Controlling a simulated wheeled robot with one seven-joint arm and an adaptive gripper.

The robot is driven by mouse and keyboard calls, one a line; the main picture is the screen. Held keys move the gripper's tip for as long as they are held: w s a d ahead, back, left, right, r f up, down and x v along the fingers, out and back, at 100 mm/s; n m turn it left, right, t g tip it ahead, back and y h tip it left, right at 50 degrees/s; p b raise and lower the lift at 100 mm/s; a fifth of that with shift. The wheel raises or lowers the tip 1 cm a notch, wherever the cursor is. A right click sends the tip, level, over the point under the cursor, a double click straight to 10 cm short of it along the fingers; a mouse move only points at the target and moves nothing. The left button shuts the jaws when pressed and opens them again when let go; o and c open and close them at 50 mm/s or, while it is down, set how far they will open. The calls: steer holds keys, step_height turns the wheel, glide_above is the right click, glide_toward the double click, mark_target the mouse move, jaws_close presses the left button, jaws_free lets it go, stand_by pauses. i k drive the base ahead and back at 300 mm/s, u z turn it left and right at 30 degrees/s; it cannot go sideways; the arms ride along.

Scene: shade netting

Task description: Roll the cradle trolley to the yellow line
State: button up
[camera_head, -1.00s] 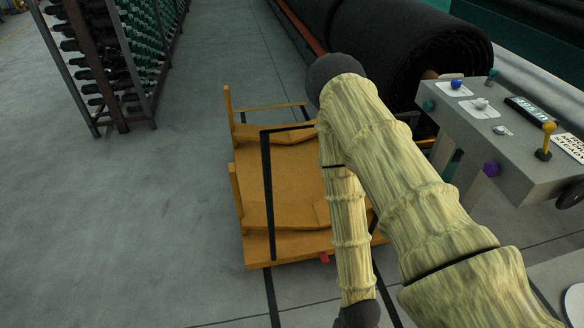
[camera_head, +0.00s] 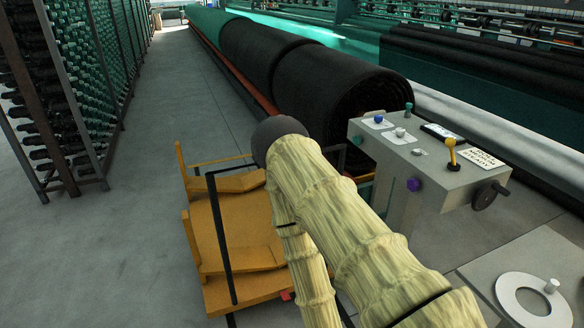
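The cradle trolley (camera_head: 236,243) is a low orange-yellow deck with angled cradle supports and a dark upright push frame. It stands on the grey floor at the lower middle, left of my arm. My arm, in a pale ribbed sleeve, crosses in front of the trolley and hides its right side. My gripper is out of the picture, so whether it touches the trolley frame does not show. A small red part shows low at the trolley's near edge. I see no yellow line on the visible floor.
Racks of green and black bobbins (camera_head: 75,80) line the left. Large black netting rolls (camera_head: 330,85) lie beyond the trolley, running back. A grey control console (camera_head: 432,165) with coloured knobs stands right. A floor aisle (camera_head: 165,105) lies open between racks and rolls.

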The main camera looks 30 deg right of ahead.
mark_target(238, 254)
steer(key=z, duration=0.8)
steer(key=i, duration=0.45)
steer(key=u, duration=0.05)
